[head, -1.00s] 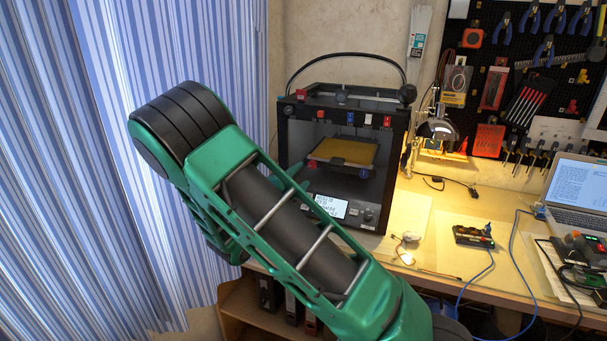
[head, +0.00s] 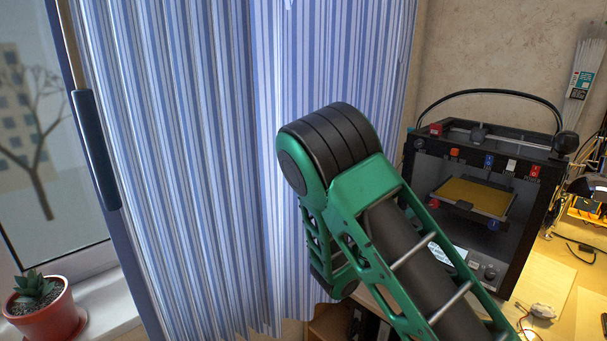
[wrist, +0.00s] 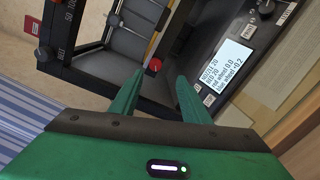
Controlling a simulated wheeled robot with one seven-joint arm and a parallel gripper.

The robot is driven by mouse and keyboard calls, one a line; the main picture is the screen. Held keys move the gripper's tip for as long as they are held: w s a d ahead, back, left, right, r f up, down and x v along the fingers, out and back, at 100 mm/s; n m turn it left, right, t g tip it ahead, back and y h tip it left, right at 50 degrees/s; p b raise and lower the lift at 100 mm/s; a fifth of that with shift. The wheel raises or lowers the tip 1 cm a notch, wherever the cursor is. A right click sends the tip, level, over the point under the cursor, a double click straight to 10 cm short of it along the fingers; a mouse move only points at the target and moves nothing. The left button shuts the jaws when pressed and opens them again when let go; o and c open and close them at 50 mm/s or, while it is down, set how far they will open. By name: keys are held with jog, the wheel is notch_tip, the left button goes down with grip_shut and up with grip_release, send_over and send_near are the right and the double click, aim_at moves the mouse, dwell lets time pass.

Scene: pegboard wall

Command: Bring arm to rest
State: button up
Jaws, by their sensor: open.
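My arm (head: 385,225), green with black joints, is raised and bent in the head view, in front of the curtain and partly across the 3D printer. In the wrist view my gripper (wrist: 158,92) is open, its two green fingers apart with nothing between them. The black 3D printer (head: 470,135) stands on the desk; in the wrist view its front frame and lit display (wrist: 228,68) show beyond the fingers. A red knob (wrist: 155,65) shows beyond the gap between the fingertips. My gripper is hidden in the head view.
A blue striped curtain (head: 215,150) hangs behind my arm. A potted succulent (head: 45,310) stands on the windowsill at the left. The desk (head: 560,275) carries the printer at the right, with a small white device (head: 541,311) near it.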

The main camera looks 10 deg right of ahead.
jog(key=s+d+f+m+g+y, duration=0.25)
jog(key=s+d+m+g, duration=0.3)
jog(key=s, duration=0.45)
jog(key=s+d+f+m+g+y, duration=0.1)
jog(key=s+d+m+g+y, duration=0.25)
jog(key=s+d+m, duration=0.5)
jog(key=s+a+r+m+y, duration=0.1)
jog(key=s+a+r+y, duration=0.1)
jog(key=s+a+y, duration=0.2)
jog(key=s+a+r+m+g+y, duration=0.1)
jog(key=s+a+r+m+y, duration=0.1)
jog(key=s+a, duration=0.7)
jog(key=s+r+y, duration=0.1)
jog(key=s+y, duration=0.1)
jog(key=s, duration=0.6)
jog(key=shift+a+r, duration=0.2)
jog(key=shift+a, duration=0.2)
jog(key=shift+s, duration=0.1)
jog(key=shift+w+f, duration=0.25)
jog(key=shift+w, duration=0.35)
